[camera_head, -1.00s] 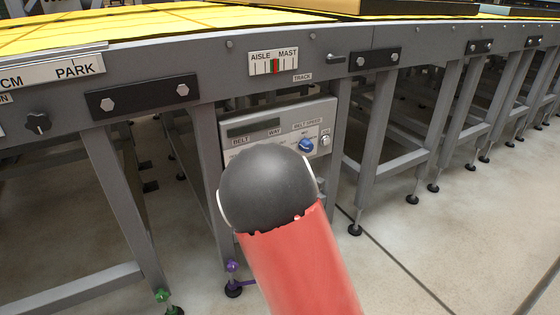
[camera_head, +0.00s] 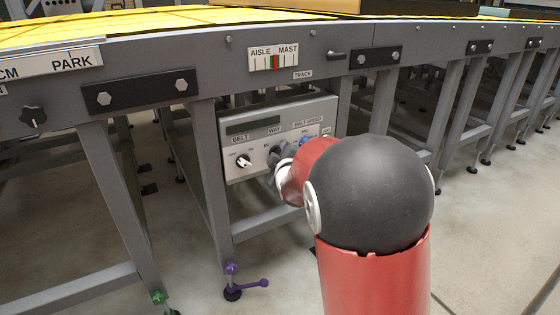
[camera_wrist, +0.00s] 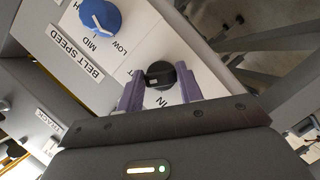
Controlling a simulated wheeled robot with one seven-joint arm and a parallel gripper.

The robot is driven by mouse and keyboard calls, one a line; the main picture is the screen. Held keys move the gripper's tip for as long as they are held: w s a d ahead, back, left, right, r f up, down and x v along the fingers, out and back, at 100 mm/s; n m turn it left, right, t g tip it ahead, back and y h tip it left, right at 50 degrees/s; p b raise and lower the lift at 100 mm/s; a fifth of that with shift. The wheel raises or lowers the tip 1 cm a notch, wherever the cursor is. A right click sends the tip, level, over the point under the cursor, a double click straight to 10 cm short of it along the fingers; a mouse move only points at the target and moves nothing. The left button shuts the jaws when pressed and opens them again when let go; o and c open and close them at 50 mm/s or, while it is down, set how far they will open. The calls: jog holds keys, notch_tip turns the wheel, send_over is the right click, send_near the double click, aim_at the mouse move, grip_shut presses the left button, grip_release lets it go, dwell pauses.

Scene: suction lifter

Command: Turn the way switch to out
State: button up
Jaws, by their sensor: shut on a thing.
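The way switch (camera_wrist: 161,74) is a round black knob on the white control panel face, beside an "IN" label, in the wrist view. My gripper (camera_wrist: 160,84) has its purple fingers on both sides of this knob and is shut on it. An "OUT" label cannot be made out. In the head view the control panel (camera_head: 250,180) hangs under the conveyor frame. My gripper (camera_head: 279,163) is at the panel below the "WAY" label there, and my red and black arm covers the panel's right part.
The black-and-white belt knob (camera_head: 243,160) sits left of the way switch. The blue belt speed knob (camera_wrist: 99,16) is close by in the wrist view. A purple-handled foot (camera_head: 232,280) and frame legs stand below. The aisle/mast gauge (camera_head: 273,59) is above.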

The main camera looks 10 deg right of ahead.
jog(key=shift+d+m+g+b, duration=0.1)
jog(key=shift+m+g+b, duration=0.35)
jog(key=shift+m, duration=0.45)
jog(key=shift+y, duration=0.4)
jog(key=o, duration=1)
jog(key=shift+c, duration=0.2)
jog(key=v, duration=0.8)
jog(key=shift+f, duration=0.1)
